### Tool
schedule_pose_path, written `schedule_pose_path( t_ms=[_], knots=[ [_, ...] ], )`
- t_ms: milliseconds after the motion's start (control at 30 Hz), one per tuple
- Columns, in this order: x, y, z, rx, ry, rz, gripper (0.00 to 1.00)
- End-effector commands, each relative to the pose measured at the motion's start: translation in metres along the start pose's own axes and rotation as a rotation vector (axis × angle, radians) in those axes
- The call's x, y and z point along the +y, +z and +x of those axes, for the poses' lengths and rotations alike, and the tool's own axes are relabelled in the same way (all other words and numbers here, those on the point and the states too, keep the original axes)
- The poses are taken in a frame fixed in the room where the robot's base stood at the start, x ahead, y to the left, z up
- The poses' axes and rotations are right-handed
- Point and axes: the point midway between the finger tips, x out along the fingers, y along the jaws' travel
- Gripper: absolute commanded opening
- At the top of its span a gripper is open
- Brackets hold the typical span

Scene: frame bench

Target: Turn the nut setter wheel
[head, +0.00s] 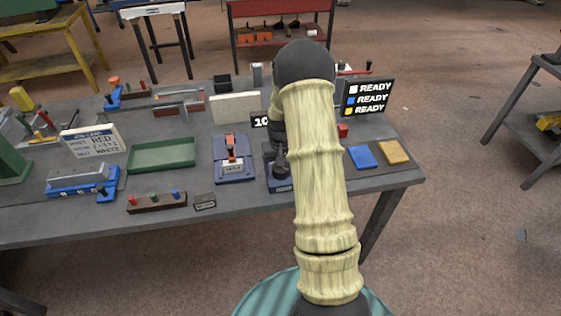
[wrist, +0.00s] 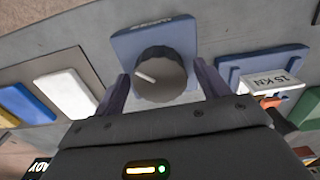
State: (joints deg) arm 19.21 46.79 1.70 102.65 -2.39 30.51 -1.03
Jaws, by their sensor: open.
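The nut setter wheel (wrist: 162,76) is a dark round knob with a white pointer mark, on a blue base (wrist: 133,48) with a label that reads upside down in the wrist view. In the head view the blue base (head: 279,185) shows only in part, and my arm hides most of the wheel. My gripper (wrist: 160,84) is open, with one finger at each side of the wheel in the wrist view. I cannot tell whether the fingers touch it.
A blue lever unit (head: 234,170) stands just left of the wheel's base. A blue pad (head: 362,157) and a yellow pad (head: 393,152) lie to the right. A READY board (head: 367,97) stands behind. A green tray (head: 162,155) is further left.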

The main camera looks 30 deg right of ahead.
Motion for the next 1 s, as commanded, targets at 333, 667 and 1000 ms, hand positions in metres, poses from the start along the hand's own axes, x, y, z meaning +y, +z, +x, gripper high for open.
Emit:
schedule_pose_path(
  t_ms=[333,667,1000],
  knots=[
    [0.0,-0.001,-0.038,0.005,0.001,0.0,0.75],
    [0.0,-0.001,-0.104,0.006,0.0,0.0,0.75],
    [0.0,-0.001,-0.164,0.005,0.0,0.0,0.75]
  ],
)
